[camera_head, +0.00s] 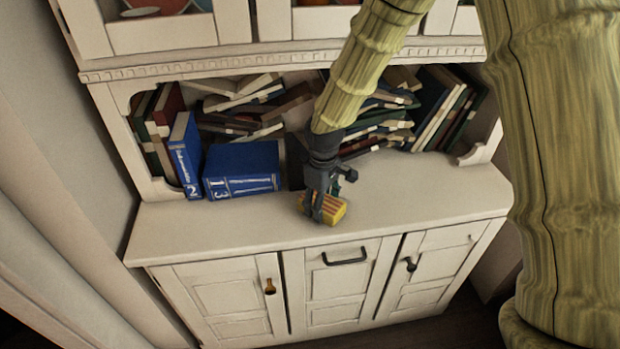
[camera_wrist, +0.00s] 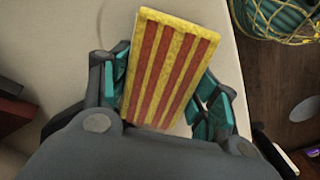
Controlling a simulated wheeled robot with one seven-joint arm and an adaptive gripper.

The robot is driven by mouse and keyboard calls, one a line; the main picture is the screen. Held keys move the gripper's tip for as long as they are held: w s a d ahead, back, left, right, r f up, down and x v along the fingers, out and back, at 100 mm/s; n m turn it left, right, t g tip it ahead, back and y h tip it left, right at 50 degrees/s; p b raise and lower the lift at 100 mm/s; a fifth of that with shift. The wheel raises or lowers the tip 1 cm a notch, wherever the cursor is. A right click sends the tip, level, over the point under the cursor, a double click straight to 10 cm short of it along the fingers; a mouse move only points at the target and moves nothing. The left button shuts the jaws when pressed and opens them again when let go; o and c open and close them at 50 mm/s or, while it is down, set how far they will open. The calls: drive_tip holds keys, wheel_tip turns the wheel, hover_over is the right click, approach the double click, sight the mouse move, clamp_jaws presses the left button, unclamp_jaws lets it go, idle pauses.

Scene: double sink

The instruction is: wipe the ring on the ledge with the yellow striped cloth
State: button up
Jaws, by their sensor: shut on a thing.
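My gripper (camera_head: 318,207) is over the middle of the ledge (camera_head: 235,222), a pale cabinet top, and is shut on the yellow striped cloth (camera_head: 336,211). In the wrist view the cloth (camera_wrist: 168,62) is a flat, stiff-looking block with red stripes, held between the teal finger pads of my gripper (camera_wrist: 165,98). It is low over the ledge (camera_wrist: 60,25); I cannot tell whether it touches. A faint brownish arc shows on the ledge beside the cloth's upper left in the wrist view, perhaps part of the ring; the cloth hides what lies beneath.
Blue volumes (camera_head: 243,167) stand at the left back of the ledge. Several books (camera_head: 440,108) lean in the shelf behind. The ledge is clear to the left and right. Cabinet doors (camera_head: 228,298) are below its front edge. A netted teal object (camera_wrist: 280,15) is beyond the edge.

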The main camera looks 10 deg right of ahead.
sight(313, 202)
drive_tip(key=shift+a, duration=1.25)
wheel_tip(313, 202, up, 3)
drive_tip(key=shift+w+f+p, duration=0.1)
drive_tip(key=shift+p, duration=1)
drive_tip(key=shift+r+p, duration=0.65)
drive_tip(key=shift+r, duration=0.15)
drive_tip(key=shift+r+p, duration=1.7)
drive_tip(key=shift+r, duration=0.2)
drive_tip(key=shift+p, duration=0.55)
drive_tip(key=shift+f, duration=0.1)
